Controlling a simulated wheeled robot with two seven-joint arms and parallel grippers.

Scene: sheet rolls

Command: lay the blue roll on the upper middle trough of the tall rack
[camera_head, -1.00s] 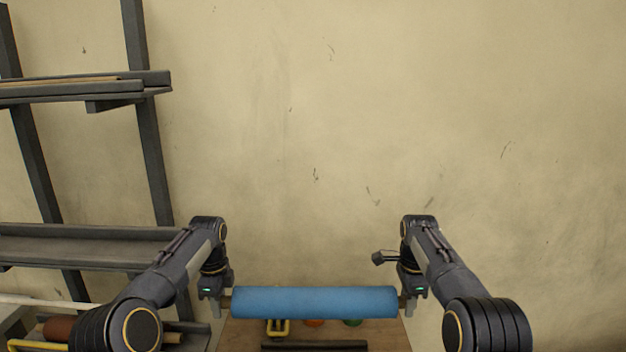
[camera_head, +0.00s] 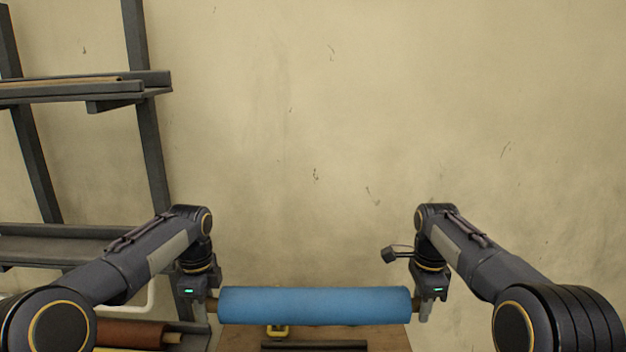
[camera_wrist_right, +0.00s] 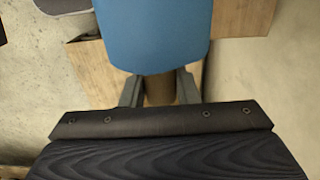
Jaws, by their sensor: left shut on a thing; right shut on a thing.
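The blue roll (camera_head: 314,306) hangs level between my two grippers, above a wooden table, in the head view. My left gripper (camera_head: 206,306) is shut on its left core end. My right gripper (camera_head: 420,308) is shut on its right core end. In the right wrist view the blue roll (camera_wrist_right: 155,35) runs away from the fingers, and its brown core (camera_wrist_right: 159,90) sits between the fingertips (camera_wrist_right: 158,88). The tall rack (camera_head: 150,130) stands at the left against the wall. Two of its troughs show, an upper one (camera_head: 130,84) and a lower one (camera_head: 60,248) partly behind my left arm.
The wooden table (camera_head: 235,338) lies below the roll, with a yellow item (camera_head: 277,331) and a dark bar (camera_head: 314,345) on it. A reddish-brown roll (camera_head: 130,334) lies low at the left. The wall area above the roll is clear.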

